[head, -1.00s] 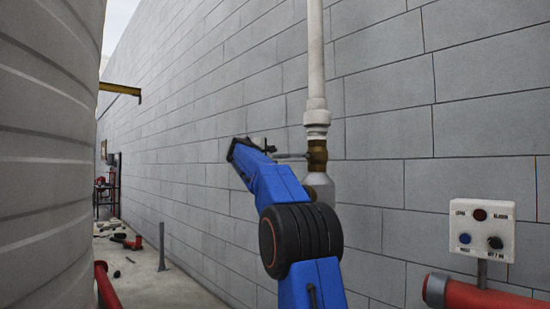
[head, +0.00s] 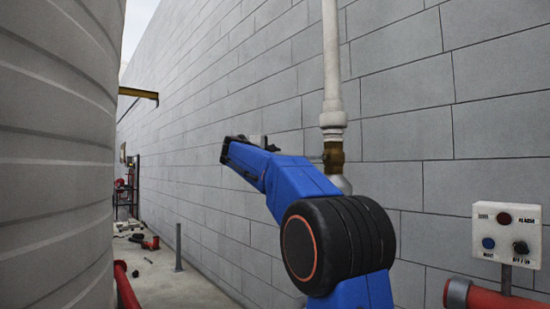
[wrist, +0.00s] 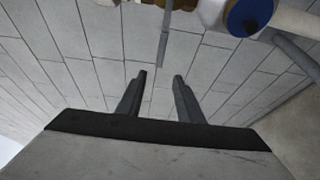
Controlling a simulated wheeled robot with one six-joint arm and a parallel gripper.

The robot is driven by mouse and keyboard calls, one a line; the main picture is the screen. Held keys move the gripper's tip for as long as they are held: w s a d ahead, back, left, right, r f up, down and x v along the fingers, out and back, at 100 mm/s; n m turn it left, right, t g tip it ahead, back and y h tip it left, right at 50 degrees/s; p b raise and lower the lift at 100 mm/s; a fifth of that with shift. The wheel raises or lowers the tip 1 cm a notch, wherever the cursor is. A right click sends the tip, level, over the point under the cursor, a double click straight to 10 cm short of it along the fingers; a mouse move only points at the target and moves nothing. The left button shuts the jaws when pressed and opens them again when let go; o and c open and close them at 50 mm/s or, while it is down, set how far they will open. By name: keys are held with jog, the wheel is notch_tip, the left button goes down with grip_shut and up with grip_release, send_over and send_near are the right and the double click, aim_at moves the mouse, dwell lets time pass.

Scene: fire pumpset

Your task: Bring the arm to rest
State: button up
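My blue arm with its black joint shows in the head view, folded in front of the block wall. My gripper (wrist: 160,76) shows in the wrist view with its two dark fingers apart and nothing between them. In the head view the arm's end is at the upper left of the arm, and the fingers are mostly hidden there. A brass valve fitting (head: 333,155) on the white vertical pipe (head: 333,75) is behind and to the right of the arm's end. A grey bar, perhaps a lever, hangs beyond the fingers in the wrist view (wrist: 164,35).
A white control box (head: 507,234) with buttons stands at the right, above a red pipe (head: 490,301). A large grey ribbed tank (head: 55,150) fills the left. A grey post (head: 178,247) and scattered red items (head: 150,243) are on the floor between tank and wall.

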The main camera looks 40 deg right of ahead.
dwell(0.3)
jog(key=s+a+f+m+g+y, duration=0.1)
jog(key=s+a+f+y, duration=0.4)
jog(key=s+a+f, duration=0.5)
jog(key=s+a+f+m+g+y, duration=0.1)
jog(key=s+a+f+y, duration=0.4)
jog(key=s+a+f, duration=0.6)
jog(key=s+a+f+m+g+y, duration=0.1)
jog(key=s+a+f+m+y, duration=0.2)
jog(key=s+f, duration=2.3)
jog(key=a+f+y, duration=0.3)
jog(key=a+f, duration=0.4)
jog(key=shift+a+f+m, duration=0.3)
jog(key=shift+f, duration=0.1)
